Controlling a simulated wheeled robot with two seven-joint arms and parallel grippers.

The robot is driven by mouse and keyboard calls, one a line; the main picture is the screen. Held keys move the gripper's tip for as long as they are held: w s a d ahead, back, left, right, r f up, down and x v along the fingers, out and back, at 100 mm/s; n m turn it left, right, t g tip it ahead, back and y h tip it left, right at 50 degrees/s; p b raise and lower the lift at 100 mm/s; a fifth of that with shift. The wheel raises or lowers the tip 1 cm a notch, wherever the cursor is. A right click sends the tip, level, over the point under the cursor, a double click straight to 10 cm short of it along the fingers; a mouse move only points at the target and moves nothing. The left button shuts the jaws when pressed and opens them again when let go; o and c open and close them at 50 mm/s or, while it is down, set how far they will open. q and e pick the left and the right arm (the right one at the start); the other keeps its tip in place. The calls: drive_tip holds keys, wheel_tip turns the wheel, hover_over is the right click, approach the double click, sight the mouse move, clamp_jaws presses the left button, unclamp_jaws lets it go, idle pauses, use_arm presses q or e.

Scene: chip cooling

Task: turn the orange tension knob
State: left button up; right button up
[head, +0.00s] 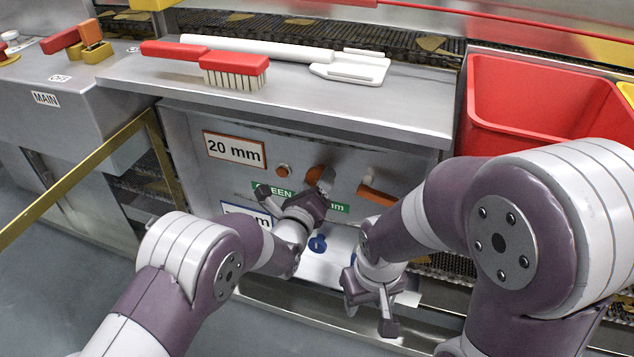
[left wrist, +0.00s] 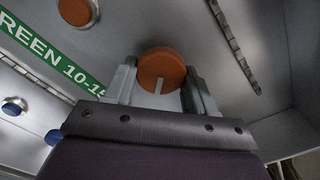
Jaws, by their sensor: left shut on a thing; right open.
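The orange tension knob (left wrist: 160,66) is a round orange disc with a pale slot at its lower middle, on the grey panel in the left wrist view. My left gripper (left wrist: 162,86) has one finger on each side of it and is shut on it. In the head view my left gripper (head: 302,190) is at the panel by the green label, and partly hides the orange parts there. My right gripper (head: 372,300) is open and empty, low in front of the panel and to the right of the left one.
The panel has a "20 mm" sign (head: 235,149), a green label (head: 341,207), a smaller orange knob (head: 284,170) and a blue knob (head: 317,243). A shelf (head: 300,100) above holds a red brush (head: 234,68) and a white scraper (head: 350,66). A red bin (head: 530,127) stands at right.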

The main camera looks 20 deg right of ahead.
use_arm(q)
drive_tip(key=o, duration=1)
drive_tip(key=p+v, duration=0.2)
drive_tip(key=v, duration=1)
drive_tip(key=shift+s+a, duration=0.25)
drive_tip(key=shift+s, duration=0.05)
